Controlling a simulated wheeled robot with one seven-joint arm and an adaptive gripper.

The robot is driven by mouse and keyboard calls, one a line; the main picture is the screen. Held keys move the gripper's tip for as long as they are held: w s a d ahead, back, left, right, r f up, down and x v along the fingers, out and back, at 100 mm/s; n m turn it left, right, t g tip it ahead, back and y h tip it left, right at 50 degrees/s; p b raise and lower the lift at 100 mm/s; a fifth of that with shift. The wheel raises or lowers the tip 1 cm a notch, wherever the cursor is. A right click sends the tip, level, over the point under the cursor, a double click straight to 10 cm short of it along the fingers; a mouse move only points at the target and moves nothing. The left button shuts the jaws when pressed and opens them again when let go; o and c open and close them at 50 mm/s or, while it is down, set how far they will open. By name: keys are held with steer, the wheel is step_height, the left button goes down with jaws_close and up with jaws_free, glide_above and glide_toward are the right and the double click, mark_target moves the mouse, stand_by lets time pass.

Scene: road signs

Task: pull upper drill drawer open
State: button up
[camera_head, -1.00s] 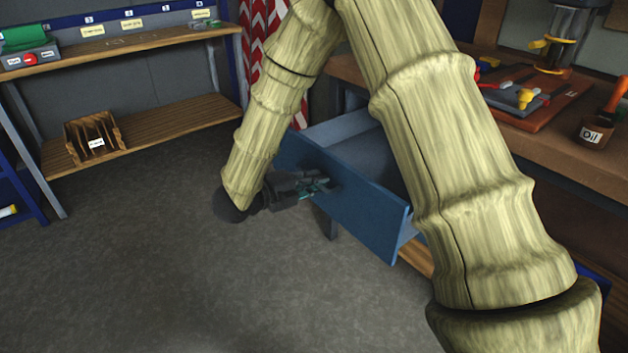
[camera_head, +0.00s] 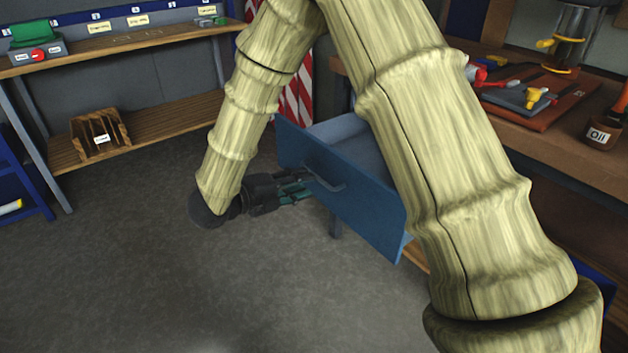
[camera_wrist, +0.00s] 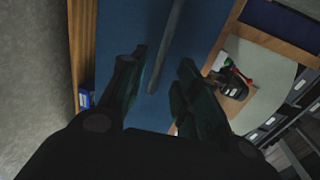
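The blue drawer (camera_head: 355,208) under the workbench stands pulled out, with part of its inside visible in the head view. Its grey bar handle (camera_head: 326,177) is on the front panel. My gripper (camera_head: 303,190) is just left of the handle and looks apart from it. In the wrist view my gripper (camera_wrist: 160,82) has its two fingers spread with nothing held. The handle (camera_wrist: 166,48) runs lengthwise ahead of the gap between them, on the blue drawer front (camera_wrist: 117,28). My arm hides part of the drawer's right side in the head view.
A shelf unit with a wooden holder (camera_head: 99,134) stands at the back left. A red-and-white striped thing is behind my arm. The grey floor (camera_head: 150,260) left of the drawer is clear.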

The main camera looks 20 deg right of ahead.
steer(key=v, duration=0.6)
steer(key=shift+d, duration=0.1)
